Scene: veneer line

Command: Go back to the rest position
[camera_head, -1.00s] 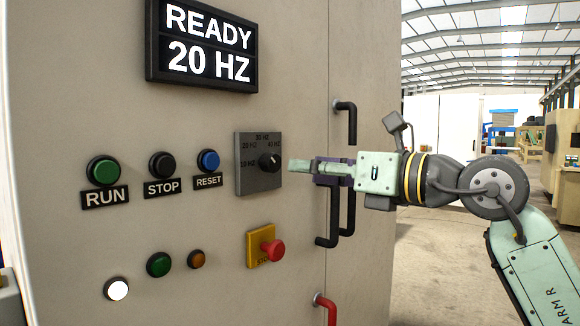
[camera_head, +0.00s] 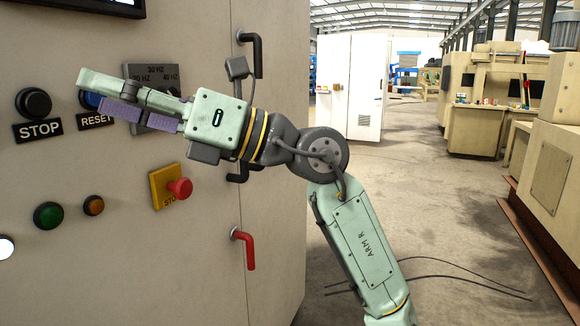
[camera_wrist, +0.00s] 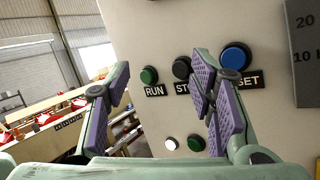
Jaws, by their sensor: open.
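My gripper (camera_head: 105,95) is in front of the control cabinet (camera_head: 195,260), at the height of the blue RESET button (camera_head: 90,101), which it partly covers in the head view. In the wrist view my gripper (camera_wrist: 165,88) is open, its two purple-padded fingers wide apart with nothing between them. The green RUN button (camera_wrist: 149,75), the black STOP button (camera_wrist: 181,67) and the blue RESET button (camera_wrist: 236,56) show beyond the fingers. The grey frequency dial panel (camera_head: 158,78) is partly hidden behind my gripper.
A red emergency stop (camera_head: 180,188) juts out below my wrist. Black handles (camera_head: 252,55) and a red handle (camera_head: 246,250) stick out at the cabinet's side. The floor (camera_head: 440,220) to the right is open, with cables lying on it. Beige machines (camera_head: 485,110) stand beyond.

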